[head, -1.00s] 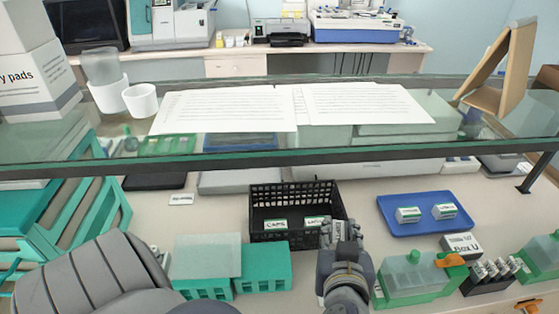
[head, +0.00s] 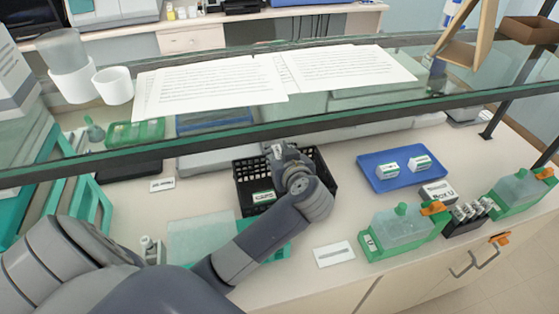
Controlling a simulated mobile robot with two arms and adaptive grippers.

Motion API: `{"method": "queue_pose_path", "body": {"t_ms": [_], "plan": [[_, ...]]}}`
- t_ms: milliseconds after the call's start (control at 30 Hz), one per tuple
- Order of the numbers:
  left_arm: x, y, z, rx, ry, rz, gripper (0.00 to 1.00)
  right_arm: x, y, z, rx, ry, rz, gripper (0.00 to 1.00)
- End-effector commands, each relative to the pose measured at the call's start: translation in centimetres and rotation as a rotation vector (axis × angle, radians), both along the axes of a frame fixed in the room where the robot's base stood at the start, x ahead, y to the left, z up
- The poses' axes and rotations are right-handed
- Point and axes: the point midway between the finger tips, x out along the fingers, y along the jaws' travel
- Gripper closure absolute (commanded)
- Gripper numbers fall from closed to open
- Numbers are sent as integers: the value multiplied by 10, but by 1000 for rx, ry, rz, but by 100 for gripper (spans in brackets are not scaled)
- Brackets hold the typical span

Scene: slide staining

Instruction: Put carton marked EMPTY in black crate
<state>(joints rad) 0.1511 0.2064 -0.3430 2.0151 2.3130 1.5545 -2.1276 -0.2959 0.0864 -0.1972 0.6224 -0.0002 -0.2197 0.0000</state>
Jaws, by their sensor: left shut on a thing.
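The black crate (head: 243,190) stands on the bench below the glass shelf, at the picture's middle. My left gripper (head: 279,153) is over the crate's back part, pointing away from me. It is shut on a small pale carton (head: 277,151), of which only a bit shows; its marking cannot be read. Whether the carton is above the rim or inside the crate is hard to tell. A white label with a green edge (head: 264,196) shows at the crate's front. My left forearm and wrist hide the crate's right front. My right gripper is not in view.
A blue tray (head: 376,182) with two small cartons lies right of the crate. A glass shelf edge (head: 330,122) runs close above the gripper.

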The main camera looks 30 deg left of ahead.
Motion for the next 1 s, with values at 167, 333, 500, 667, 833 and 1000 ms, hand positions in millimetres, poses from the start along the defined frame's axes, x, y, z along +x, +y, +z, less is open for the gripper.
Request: {"method": "queue_pose_path", "body": {"t_ms": [167, 333, 500, 667, 833, 1000], "plan": [[0, 1, -20, 2, 6, -1, 80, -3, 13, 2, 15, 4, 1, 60], [1, 1, -35, 2, 1, -2, 80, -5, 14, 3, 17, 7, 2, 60], [1, 1, -35, 1, 0, -1, 80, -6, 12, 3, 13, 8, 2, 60], [1, 0, -37, 1, 1, -2, 80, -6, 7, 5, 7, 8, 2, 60], [1, 0, -42, 1, 1, -2, 80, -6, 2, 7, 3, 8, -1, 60], [0, 0, -47, 0, 2, -2, 80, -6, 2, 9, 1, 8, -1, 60]]}}
